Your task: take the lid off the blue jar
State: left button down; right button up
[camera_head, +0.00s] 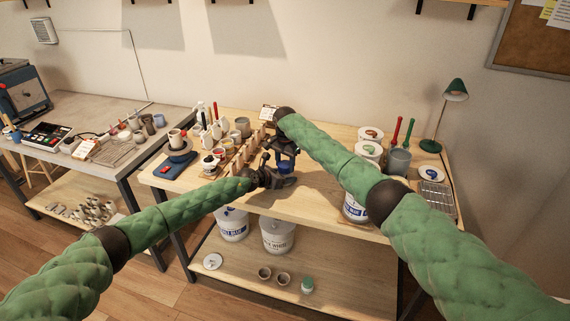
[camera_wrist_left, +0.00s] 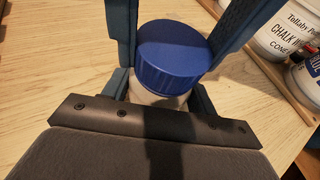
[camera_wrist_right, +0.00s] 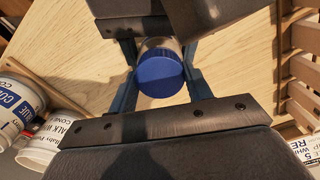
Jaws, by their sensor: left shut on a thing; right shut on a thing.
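The jar has a ribbed blue lid (camera_wrist_left: 172,55) and a pale, clear-looking body (camera_wrist_left: 155,97). It stands between my two grippers over the middle of the table. In the head view the blue lid (camera_head: 285,167) is small and partly covered by the grippers. My left gripper (camera_head: 272,177) comes in low from the left, its fingers shut around the jar body below the lid. My right gripper (camera_head: 285,158) comes from above, its fingers on both sides of the lid, which also shows in the right wrist view (camera_wrist_right: 160,75). The lid appears seated on the jar.
A wooden rack (camera_head: 243,153) stands left of the grippers, with cups and a blue tray (camera_head: 173,167) beyond. White buckets (camera_head: 369,134), a grey tool pot (camera_head: 399,160) and a green lamp (camera_head: 455,90) stand at the right. The table's front middle is clear.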

jog(key=n, duration=0.5)
jog(key=shift+d+n, duration=0.1)
jog(key=shift+n, duration=0.3)
jog(key=o, duration=1.1)
jog(key=shift+r, duration=0.1)
jog(key=shift+r, duration=2.2)
jog(key=shift+c, duration=0.4)
jog(key=shift+r+m, duration=0.8)
jog(key=shift+r, duration=0.7)
jog(key=shift+f, duration=3.85)
